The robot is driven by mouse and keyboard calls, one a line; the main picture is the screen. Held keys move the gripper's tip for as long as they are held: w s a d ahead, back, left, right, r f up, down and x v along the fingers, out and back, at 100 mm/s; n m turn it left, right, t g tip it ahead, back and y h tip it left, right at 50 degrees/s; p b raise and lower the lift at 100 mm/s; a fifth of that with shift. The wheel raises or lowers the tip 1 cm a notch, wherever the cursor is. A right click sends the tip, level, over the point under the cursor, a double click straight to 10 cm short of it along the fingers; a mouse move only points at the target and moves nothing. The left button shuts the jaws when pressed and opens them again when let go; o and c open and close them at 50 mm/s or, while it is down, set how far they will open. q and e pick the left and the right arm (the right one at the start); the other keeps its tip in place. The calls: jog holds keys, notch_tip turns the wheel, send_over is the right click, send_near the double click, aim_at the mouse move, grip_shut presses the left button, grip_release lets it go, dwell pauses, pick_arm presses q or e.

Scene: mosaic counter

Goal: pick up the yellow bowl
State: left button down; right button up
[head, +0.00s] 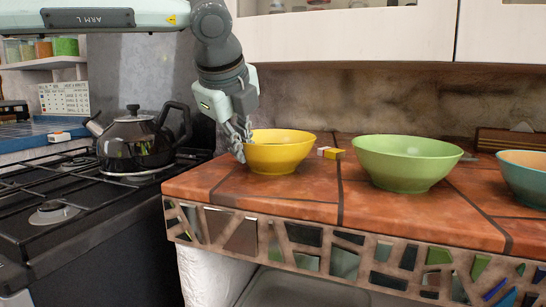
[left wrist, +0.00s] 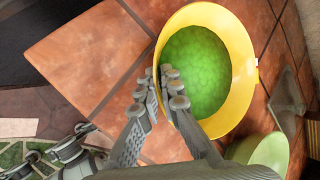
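The yellow bowl (head: 280,153) sits upright on the tiled counter near its left end. In the left wrist view the yellow bowl (left wrist: 240,70) shows a bright green inside. My left gripper (head: 241,148) is at the bowl's left rim, pointing down. In the left wrist view my left gripper (left wrist: 160,80) has its fingertips close together with the rim between them, one finger over the inside and one outside. It looks shut on the rim.
A green bowl (head: 406,162) stands to the right, with a teal bowl (head: 524,176) beyond it. A small yellow-and-white box (head: 331,153) lies behind. A black kettle (head: 136,140) stands on the stove at left. The counter's front left is clear.

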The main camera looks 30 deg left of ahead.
pick_arm(q)
jog(key=shift+r, duration=0.15)
dwell(0.4)
jog(key=shift+r, duration=0.5)
jog(key=r, duration=0.2)
jog(key=a+r, duration=0.1)
jog(key=r, duration=0.1)
jog(key=shift+s, duration=0.3)
jog(key=s+a+r, duration=0.5)
jog(key=s+a, duration=0.1)
jog(key=a, duration=0.2)
jog(key=shift+a+r, duration=0.4)
pick_arm(e)
jog(key=shift+w+d+f+g+h, duration=0.1)
jog(key=shift+d+f+g+h, duration=0.15)
jog(key=shift+f, duration=0.3)
jog(key=shift+w+d+f+g+h, duration=0.15)
jog(key=shift+d+f+g, duration=0.1)
jog(key=shift+f, duration=0.25)
pick_arm(q)
jog(key=shift+w, duration=0.1)
pick_arm(e)
jog(key=shift+s, duration=0.1)
jog(key=shift+a, duration=0.1)
